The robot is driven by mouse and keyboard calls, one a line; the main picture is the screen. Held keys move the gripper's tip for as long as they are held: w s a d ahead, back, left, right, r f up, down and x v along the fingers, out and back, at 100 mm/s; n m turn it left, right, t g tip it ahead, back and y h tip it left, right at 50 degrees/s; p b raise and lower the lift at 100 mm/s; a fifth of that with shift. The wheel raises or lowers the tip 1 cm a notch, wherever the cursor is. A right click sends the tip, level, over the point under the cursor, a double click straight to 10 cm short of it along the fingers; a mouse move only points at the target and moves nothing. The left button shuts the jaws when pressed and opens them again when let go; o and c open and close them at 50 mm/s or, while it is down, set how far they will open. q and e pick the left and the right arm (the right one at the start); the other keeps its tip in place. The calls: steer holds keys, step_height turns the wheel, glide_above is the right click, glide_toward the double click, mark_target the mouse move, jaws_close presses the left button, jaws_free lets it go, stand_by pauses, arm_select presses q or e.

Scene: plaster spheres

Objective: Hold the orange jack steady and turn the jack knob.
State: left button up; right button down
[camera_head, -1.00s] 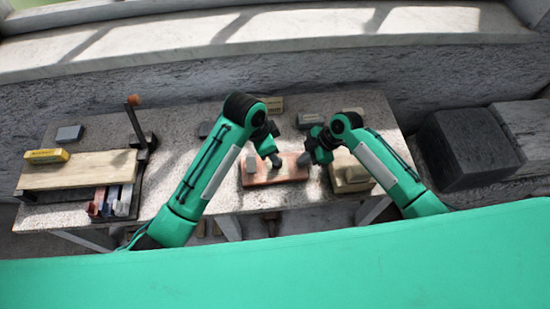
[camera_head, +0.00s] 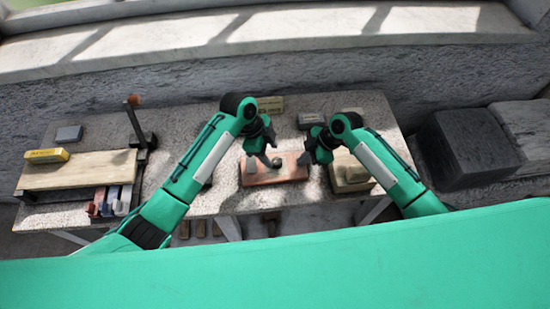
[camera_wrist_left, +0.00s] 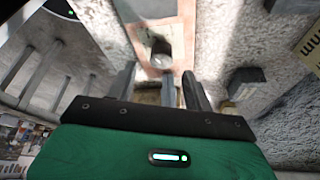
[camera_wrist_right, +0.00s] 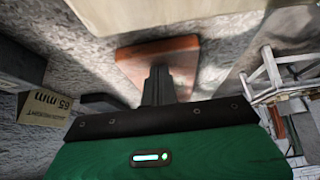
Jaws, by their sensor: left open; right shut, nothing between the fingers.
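The orange jack appears as a low orange-red slab (camera_head: 294,172) near the table's front edge in the head view, with small grey parts on top. In the left wrist view the jack (camera_wrist_left: 140,42) shows an orange rim around a paler middle. A grey rounded piece (camera_wrist_left: 161,46) there may be the knob. My left gripper (camera_head: 263,157) is open above the jack's left part, with no clear contact. My right gripper (camera_head: 306,160) is shut and empty over its right end. In the right wrist view its closed fingers cover part of the orange surface (camera_wrist_right: 142,62).
A pale block (camera_head: 350,176) stands right of the jack. Labelled blocks (camera_head: 270,105) and a grey block (camera_head: 310,119) lie behind. A pale board (camera_head: 80,170) with a post stands at the left. The table between the board and jack is largely clear.

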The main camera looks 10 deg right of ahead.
mark_target(276, 161)
arm_select(q)
steer(key=shift+x, duration=2.3)
steer(key=shift+c, duration=0.2)
steer(key=c, duration=0.9)
